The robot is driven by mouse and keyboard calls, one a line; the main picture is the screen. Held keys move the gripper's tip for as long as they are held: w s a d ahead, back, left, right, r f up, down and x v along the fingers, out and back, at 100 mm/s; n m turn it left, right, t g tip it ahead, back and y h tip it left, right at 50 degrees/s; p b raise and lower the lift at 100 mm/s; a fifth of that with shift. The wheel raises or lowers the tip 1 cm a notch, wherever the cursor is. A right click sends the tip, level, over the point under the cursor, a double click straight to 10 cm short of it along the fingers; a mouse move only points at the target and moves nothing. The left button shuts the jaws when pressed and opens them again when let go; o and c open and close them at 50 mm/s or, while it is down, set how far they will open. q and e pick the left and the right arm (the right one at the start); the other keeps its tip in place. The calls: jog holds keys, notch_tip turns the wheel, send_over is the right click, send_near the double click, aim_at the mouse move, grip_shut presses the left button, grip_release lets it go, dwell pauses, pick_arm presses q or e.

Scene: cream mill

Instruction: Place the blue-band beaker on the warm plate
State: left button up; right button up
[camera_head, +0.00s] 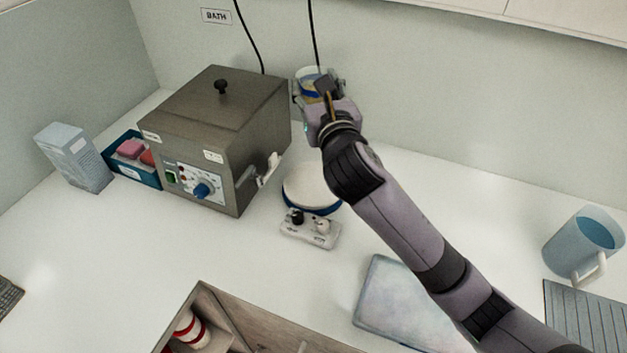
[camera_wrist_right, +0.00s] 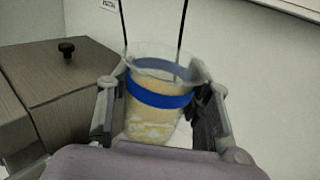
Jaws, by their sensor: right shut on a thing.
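The blue-band beaker (camera_wrist_right: 160,97) is clear, with a blue band and pale yellowish contents. My right gripper (camera_head: 319,87) is shut on it, with one finger on each side, and the beaker stands upright in the right wrist view. In the head view the beaker (camera_head: 308,73) shows partly behind the gripper, in front of the back wall and right of the bath. The warm plate (camera_head: 312,186) is a round white plate with a blue rim and a small control box, on the bench below the gripper in the picture. Its top looks empty. My left gripper is not in view.
The grey bath box (camera_head: 215,130) with a black knob stands left of the plate. A blue tray (camera_head: 134,166) and a carton (camera_head: 74,156) are farther left. A jug (camera_head: 583,243) stands at the right. A pale flat pad (camera_head: 400,305) lies in front.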

jog(key=shift+w+a, duration=0.1)
jog(key=shift+a, duration=0.1)
notch_tip(320, 180, down, 15)
jog(key=shift+r+b, duration=0.1)
jog(key=shift+b, duration=0.45)
jog(key=shift+f+b, duration=0.5)
jog(key=shift+f, duration=1.85)
jog(key=shift+f, duration=0.1)
jog(key=o, duration=1.2)
jog(key=shift+f, duration=0.1)
jog(key=shift+o, duration=0.2)
